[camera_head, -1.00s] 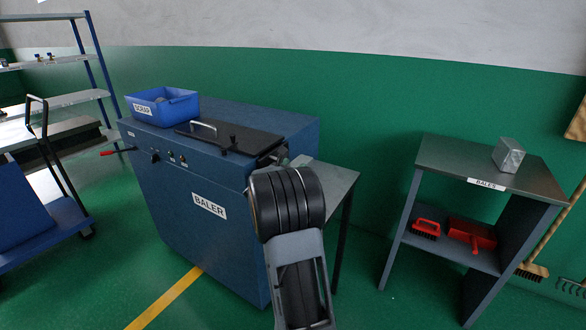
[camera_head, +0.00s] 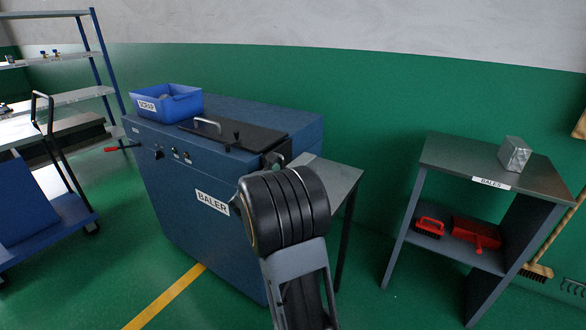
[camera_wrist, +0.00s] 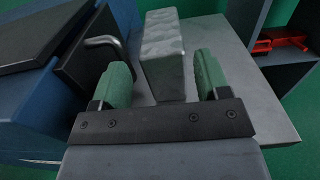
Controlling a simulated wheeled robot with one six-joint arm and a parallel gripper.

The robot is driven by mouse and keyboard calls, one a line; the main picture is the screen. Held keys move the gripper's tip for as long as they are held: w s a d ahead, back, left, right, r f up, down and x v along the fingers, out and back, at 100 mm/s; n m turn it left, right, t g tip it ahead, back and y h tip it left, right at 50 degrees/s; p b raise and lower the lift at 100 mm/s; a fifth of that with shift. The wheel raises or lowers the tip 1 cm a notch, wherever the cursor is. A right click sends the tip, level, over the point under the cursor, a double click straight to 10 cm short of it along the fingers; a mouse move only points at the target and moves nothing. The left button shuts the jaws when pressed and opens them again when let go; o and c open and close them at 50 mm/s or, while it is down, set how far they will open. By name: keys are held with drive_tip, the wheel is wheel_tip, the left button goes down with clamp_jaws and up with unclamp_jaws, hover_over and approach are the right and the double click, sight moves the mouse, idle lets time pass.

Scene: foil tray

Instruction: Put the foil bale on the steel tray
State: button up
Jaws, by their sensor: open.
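A block-shaped silver foil bale (camera_wrist: 168,70) stands on a grey metal surface in the wrist view. My gripper (camera_wrist: 162,78) is open, its green pads on either side of the bale's near end, with a gap at each side. The surface appears to be the grey side plate (camera_head: 342,178) beside the baler; whether this is the steel tray I cannot tell. In the head view my arm hides the gripper and this bale. A second silver bale (camera_head: 514,154) sits on top of the stand labelled BALES (camera_head: 451,160).
The blue baler (camera_head: 185,215) stands left of the side plate. Its handled black flap (camera_wrist: 92,62) is close left of my gripper. A blue scrap bin (camera_head: 182,108) is on top.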

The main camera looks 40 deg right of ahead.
drive_tip(key=w+a+n+t+y, duration=0.2)
drive_tip(key=a+n+t+y, duration=0.6)
drive_tip(key=a+n+y, duration=1.3)
drive_tip(key=s+a+f+n+g+h, duration=0.1)
drive_tip(key=s+a+f+n+g, duration=0.1)
drive_tip(key=s+n, duration=0.4)
drive_tip(key=s+a+f+n+g+h, duration=0.1)
drive_tip(key=s+a+n+g, duration=0.3)
drive_tip(key=n, duration=1)
drive_tip(key=s+a+f+n+g+h, duration=0.1)
drive_tip(key=s+a+f+n+g, duration=0.2)
drive_tip(key=s+n, duration=0.6)
drive_tip(key=shift+s+a+f+n+g+h, duration=0.2)
drive_tip(key=shift+a+f+n+g+h, duration=0.15)
drive_tip(key=shift+f+n, duration=0.2)
drive_tip(key=shift+r, duration=0.1)
